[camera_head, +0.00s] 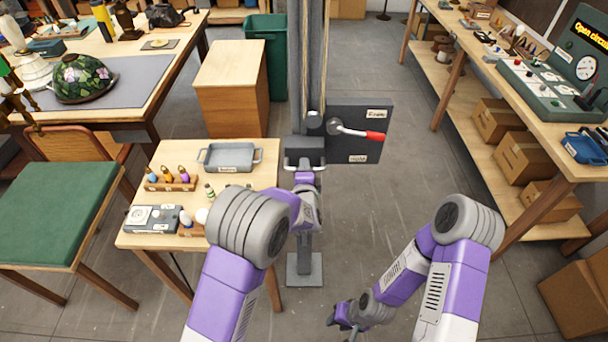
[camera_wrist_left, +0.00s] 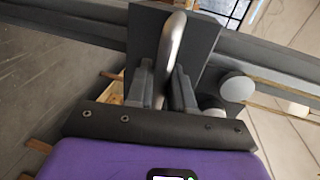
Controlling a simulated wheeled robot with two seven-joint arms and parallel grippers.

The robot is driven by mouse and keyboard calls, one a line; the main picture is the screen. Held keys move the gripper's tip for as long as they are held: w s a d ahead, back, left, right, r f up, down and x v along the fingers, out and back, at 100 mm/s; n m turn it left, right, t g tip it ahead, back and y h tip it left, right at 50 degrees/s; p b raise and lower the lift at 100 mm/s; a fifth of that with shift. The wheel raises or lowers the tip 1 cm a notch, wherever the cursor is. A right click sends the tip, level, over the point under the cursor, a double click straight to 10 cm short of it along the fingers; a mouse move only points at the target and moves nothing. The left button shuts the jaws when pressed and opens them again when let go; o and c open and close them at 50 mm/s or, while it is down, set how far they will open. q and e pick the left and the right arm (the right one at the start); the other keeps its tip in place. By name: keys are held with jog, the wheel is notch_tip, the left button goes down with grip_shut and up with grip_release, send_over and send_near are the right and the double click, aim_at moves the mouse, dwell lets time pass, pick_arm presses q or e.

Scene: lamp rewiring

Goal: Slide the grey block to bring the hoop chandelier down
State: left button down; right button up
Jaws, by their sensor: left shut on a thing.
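The dark grey block (camera_head: 303,146) sits on the tall grey post (camera_head: 312,50) in the head view, with a handle on its front side. In the left wrist view the block (camera_wrist_left: 207,48) fills the top middle, and its light metal handle (camera_wrist_left: 172,45) runs between my fingers. My left gripper (camera_head: 304,171) is shut on this handle; its fingers (camera_wrist_left: 166,85) lie on both sides of it. My right gripper (camera_head: 345,317) hangs low at the bottom of the head view, away from the post; its fingers are too small to read. The hoop chandelier is not in view.
A dark panel (camera_head: 362,118) with a red-handled crank (camera_head: 355,132) stands right of the block. Ropes (camera_head: 325,45) run along the post. A small table with a grey tray (camera_head: 230,158) is close on the left. Shelves (camera_head: 505,140) stand right; the floor (camera_head: 415,175) between is clear.

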pick_arm(q)
notch_tip(320, 180, up, 20)
jog(key=p, duration=0.9)
jog(key=shift+f, duration=0.25)
jog(key=shift+w+r, duration=0.1)
jog(key=c, duration=1.1)
grip_release()
jog(key=shift+d, duration=0.1)
jog(key=v, duration=0.7)
jog(key=shift+s, duration=0.4)
